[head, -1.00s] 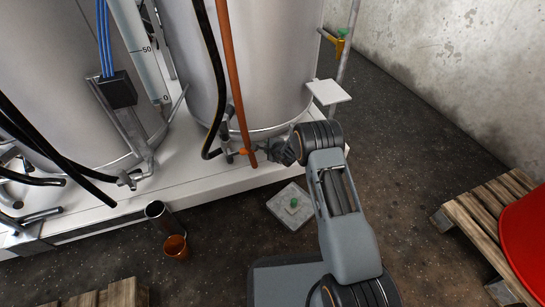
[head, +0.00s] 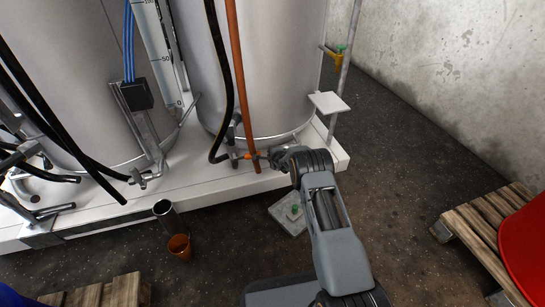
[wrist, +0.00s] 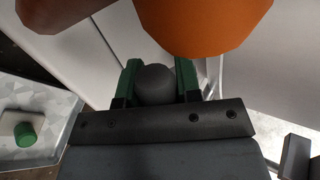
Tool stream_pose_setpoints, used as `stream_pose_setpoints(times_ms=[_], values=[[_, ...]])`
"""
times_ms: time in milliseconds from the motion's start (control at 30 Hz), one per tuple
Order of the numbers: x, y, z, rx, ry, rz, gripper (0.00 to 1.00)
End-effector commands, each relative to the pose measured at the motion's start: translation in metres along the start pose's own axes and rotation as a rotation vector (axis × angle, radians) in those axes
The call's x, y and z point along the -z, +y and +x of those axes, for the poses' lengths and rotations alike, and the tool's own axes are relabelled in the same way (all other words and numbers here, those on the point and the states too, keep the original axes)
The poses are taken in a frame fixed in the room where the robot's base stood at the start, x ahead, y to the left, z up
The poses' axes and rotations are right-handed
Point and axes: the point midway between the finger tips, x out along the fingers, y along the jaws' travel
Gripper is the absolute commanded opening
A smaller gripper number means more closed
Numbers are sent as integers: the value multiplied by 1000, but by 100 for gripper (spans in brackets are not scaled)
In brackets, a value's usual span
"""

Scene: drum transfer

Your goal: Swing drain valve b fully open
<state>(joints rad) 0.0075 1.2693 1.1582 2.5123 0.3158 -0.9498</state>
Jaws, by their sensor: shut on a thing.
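A drain valve (head: 234,157) sits at the foot of the right tank, beside an orange pipe (head: 241,80). No label is readable, so I cannot tell its letter. My gripper (head: 268,155) reaches it from the right, low over the white platform. In the wrist view, the green fingers of my gripper (wrist: 157,78) are on either side of a dark round knob (wrist: 155,84), shut on it. The orange pipe (wrist: 205,22) looms just beyond the fingers in that view. The rest of the handle and the valve body are mostly hidden there.
Another valve (head: 140,178) is at the left tank's foot. A black hose (head: 219,60) hangs beside the orange pipe. A grey plate with a green knob (head: 294,211) lies below my arm.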

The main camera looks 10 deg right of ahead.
Motion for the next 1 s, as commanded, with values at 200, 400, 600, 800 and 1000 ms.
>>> stream_pose_setpoints(times_ms=[200, 400, 600, 800, 1000], values=[[0, -1, 0, 5, -2, 1, 50], [3, -1, 0, 4, 1, 2, 57], [2, -2, -5, 3, 1, 3, 57], [3, -4, -30, 2, 2, 5, 57], [3, -5, -70, 3, 3, 5, 57]])
